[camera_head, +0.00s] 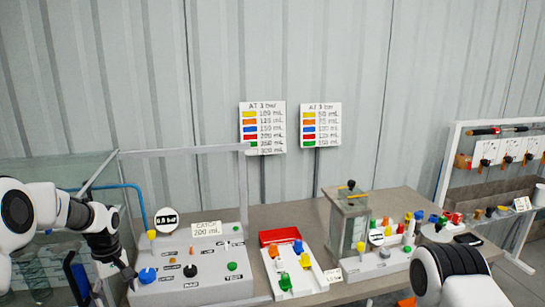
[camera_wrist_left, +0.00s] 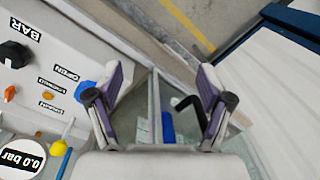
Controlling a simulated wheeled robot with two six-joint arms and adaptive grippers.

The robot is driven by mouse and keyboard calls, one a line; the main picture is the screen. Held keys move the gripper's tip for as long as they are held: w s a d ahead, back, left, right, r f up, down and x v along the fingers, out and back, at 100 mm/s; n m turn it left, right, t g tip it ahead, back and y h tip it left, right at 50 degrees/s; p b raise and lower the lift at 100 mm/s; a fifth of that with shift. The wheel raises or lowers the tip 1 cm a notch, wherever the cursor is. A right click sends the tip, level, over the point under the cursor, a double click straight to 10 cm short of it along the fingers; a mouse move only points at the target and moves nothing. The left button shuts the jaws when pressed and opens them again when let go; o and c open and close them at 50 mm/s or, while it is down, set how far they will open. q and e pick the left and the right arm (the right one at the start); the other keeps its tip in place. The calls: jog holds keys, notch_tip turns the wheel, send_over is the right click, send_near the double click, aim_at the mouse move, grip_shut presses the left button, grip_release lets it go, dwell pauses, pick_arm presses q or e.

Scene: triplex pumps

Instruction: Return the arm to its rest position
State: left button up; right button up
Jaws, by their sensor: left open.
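My left arm (camera_head: 40,205) comes in from the left, bent, with its wrist over the left end of the bench. My left gripper (camera_head: 127,278) points down beside the left edge of the grey control panel (camera_head: 205,288). In the left wrist view my left gripper (camera_wrist_left: 160,88) is open, its two purple-grey fingers wide apart with nothing held between them. A blue object (camera_wrist_left: 168,127) and a black bent handle (camera_wrist_left: 188,104) show below and beyond the fingers. Part of my right arm (camera_head: 455,277) shows at the bottom right; its gripper is out of view.
The panel carries knobs, a "0.0 bar" gauge (camera_head: 167,220) and a "CATCH 200 mL" sign (camera_head: 207,229). A glass enclosure (camera_head: 50,260) is at left. A tool rack (camera_head: 495,150) stands far right.

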pick_arm(q)
jog(key=s+d+f+m+g+b, duration=0.15)
jog(key=s+d+f, duration=0.25)
jog(key=s+f, duration=0.45)
jog(key=s+d+f+m+g+b, duration=0.1)
jog(key=s+d+f+g+b, duration=0.15)
jog(key=s+f, duration=0.6)
jog(key=s+d+f+m+g+b, duration=0.1)
jog(key=s+d+f, duration=0.3)
jog(key=s+f, duration=0.45)
jog(key=s+d+f+m+t, duration=0.1)
jog(key=s+m+t, duration=0.2)
jog(key=s, duration=0.2)
jog(key=s+d+f+m+t+b, duration=0.1)
jog(key=s+d+f+m+t, duration=0.1)
jog(key=s, duration=0.3)
jog(key=shift+s+d+m+t, duration=0.25)
jog(key=shift+s+m+t, duration=0.15)
jog(key=shift+m, duration=0.35)
